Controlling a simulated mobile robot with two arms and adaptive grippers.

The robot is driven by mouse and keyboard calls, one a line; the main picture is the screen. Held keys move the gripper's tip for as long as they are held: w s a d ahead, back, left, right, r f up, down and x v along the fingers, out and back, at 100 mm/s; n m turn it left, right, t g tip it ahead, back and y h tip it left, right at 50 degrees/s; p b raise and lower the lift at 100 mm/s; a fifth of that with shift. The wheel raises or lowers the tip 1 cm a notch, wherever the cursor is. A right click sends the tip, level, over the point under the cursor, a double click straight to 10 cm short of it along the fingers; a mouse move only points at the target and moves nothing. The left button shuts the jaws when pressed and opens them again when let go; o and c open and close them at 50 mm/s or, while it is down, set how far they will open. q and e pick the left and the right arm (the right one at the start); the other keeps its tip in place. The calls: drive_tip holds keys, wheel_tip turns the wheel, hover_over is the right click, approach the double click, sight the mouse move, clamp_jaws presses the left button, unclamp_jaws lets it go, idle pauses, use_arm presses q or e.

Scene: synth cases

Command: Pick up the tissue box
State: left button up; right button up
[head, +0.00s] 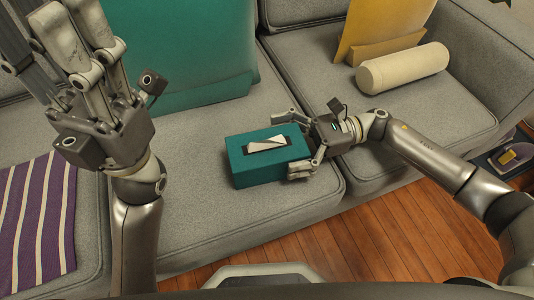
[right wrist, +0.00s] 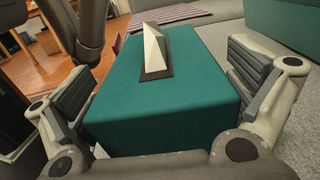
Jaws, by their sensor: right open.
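The teal tissue box (head: 262,172), with a white tissue standing out of its dark top slot, sits on the grey sofa seat near its front edge. My right gripper (head: 293,144) is open around the box's right end, one finger on the far side and one on the near side. In the right wrist view, the box (right wrist: 160,100) lies between the two open fingers, with a gap on the right; whether the left finger touches is unclear. My left gripper (head: 75,45) is raised at the upper left, away from the box, its fingers overlapping in view.
A large teal cushion (head: 180,50) leans on the backrest behind the box. A cream bolster (head: 403,68) and a yellow cushion (head: 375,30) are at the upper right. A purple striped cloth (head: 38,220) lies at left. Wooden floor (head: 350,240) is in front.

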drive_tip(key=c, duration=1)
drive_tip(key=shift+c, duration=0.2)
drive_tip(key=shift+r, duration=0.1)
